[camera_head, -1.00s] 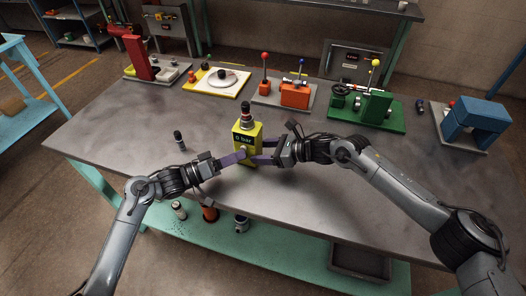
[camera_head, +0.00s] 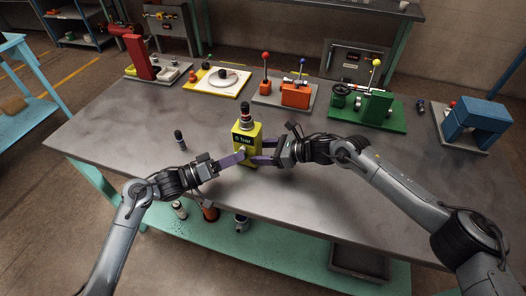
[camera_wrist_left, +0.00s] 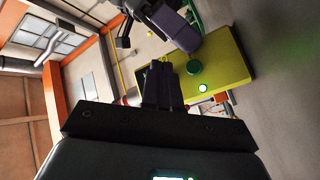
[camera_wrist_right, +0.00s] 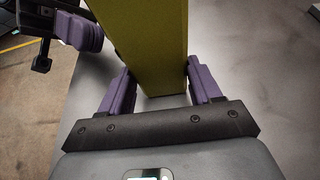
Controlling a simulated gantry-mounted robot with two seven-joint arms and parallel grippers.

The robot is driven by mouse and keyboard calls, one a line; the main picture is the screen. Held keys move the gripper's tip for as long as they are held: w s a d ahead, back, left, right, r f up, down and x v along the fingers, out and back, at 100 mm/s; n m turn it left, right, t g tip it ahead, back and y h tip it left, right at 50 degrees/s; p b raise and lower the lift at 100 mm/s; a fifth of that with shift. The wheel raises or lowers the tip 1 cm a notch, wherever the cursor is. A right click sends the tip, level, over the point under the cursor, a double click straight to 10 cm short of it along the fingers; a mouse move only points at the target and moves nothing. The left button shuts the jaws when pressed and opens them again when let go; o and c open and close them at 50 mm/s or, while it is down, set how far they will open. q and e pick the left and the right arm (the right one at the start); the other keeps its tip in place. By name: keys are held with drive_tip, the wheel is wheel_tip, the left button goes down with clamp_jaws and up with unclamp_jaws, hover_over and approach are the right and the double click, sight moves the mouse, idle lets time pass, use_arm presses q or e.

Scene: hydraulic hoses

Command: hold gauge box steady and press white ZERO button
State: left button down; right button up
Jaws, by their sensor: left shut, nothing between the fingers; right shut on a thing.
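The yellow gauge box (camera_head: 244,138) stands upright on the workbench, with a dark display on its front and a dark, red-banded fitting (camera_head: 246,116) on top. My right gripper (camera_wrist_right: 160,88) is shut on the box, one purple finger on each side. My left gripper (camera_head: 243,155) is shut and empty, its fingertips close to the front of the box.
A small dark fitting (camera_head: 180,140) stands on the bench left of the box. Along the back are a red stand (camera_head: 141,58), a white-and-yellow plate (camera_head: 218,79), orange lever blocks (camera_head: 295,94), a green fixture (camera_head: 374,107) and a blue block (camera_head: 478,117). The bench's front right is clear.

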use_arm(q)
drive_tip(key=shift+s+a, duration=0.4)
drive_tip(key=shift+s, duration=0.5)
drive_tip(key=shift+s+a, duration=0.4)
drive_tip(key=shift+s, duration=0.5)
drive_tip(key=shift+s+a, duration=0.4)
drive_tip(key=shift+s, duration=0.5)
use_arm(e)
drive_tip(key=o, duration=1.5)
